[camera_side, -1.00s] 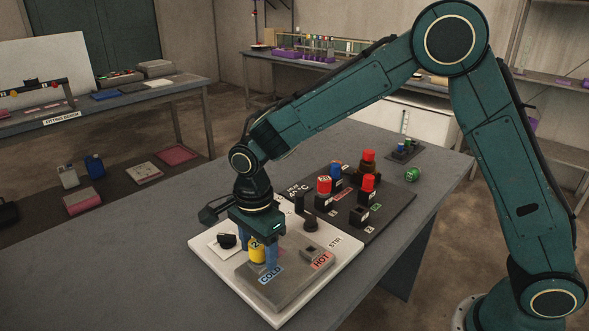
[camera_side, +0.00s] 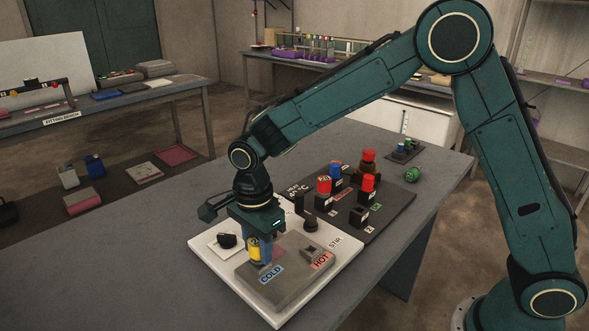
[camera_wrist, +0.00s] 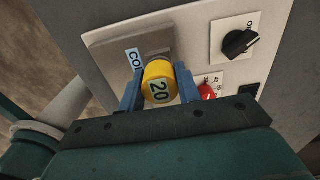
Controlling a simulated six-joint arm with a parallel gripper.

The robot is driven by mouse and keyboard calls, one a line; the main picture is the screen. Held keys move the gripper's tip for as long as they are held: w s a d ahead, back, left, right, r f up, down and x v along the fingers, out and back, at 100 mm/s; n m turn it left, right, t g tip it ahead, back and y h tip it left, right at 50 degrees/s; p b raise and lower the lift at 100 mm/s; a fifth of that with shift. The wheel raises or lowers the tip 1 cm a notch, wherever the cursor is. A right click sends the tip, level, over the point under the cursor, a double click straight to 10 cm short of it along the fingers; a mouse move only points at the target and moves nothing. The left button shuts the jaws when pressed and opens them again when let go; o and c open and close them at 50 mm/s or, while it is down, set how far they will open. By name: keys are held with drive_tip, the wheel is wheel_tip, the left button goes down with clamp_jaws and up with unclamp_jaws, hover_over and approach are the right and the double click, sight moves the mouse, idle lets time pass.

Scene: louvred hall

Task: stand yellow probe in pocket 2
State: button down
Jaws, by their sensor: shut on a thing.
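The yellow probe (camera_side: 254,249) is held between the blue fingers of my gripper (camera_side: 260,250), above the grey COLD/HOT block (camera_side: 287,291). In the wrist view its yellow cap (camera_wrist: 159,70) shows a black 20, with a finger on each side. Its lower end is hidden, so I cannot tell whether it is clear of the block. A dark tray (camera_side: 394,207) behind carries several black pockets, some holding red-capped probes (camera_side: 323,184) and a blue-capped one. A front black pocket (camera_side: 357,216) looks empty.
A green round object (camera_side: 411,174) and a small dark rack (camera_side: 404,151) lie at the back. The table's left is clear.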

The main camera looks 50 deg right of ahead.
drive_tip(key=shift+r, duration=4.75)
drive_tip(key=s+d+m, duration=0.2)
drive_tip(key=d+m, duration=0.1)
drive_tip(key=d, duration=1.1)
drive_tip(key=s+d+r+m, duration=0.1)
drive_tip(key=s+d+m, duration=0.2)
drive_tip(key=d, duration=1.1)
drive_tip(key=shift+s+r, duration=0.15)
wheel_tip(320, 180, down, 7)
